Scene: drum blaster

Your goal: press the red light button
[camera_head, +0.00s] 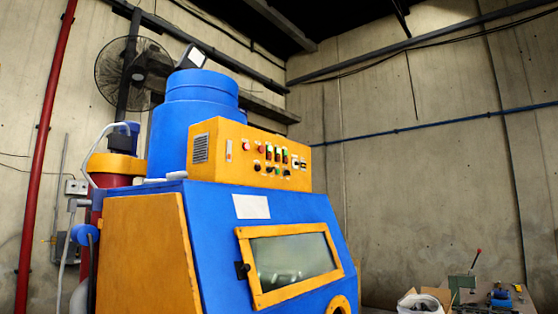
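An orange control box (222,166) sits on top of a blue blasting machine (215,220). Its front carries a row of small buttons, switches and lights. Two red round ones are near the left of the upper row: one red button (245,145) and another red button (262,149). I cannot tell which of them lights up or is lit. Neither of my grippers is in view, and nothing covers the panel.
The machine has an orange-framed window (290,262) and an orange side (145,255). A fan (133,72) hangs at the back left near a red pipe (45,130). A cluttered table with an open box (425,299) stands at the lower right. The space before the panel looks clear.

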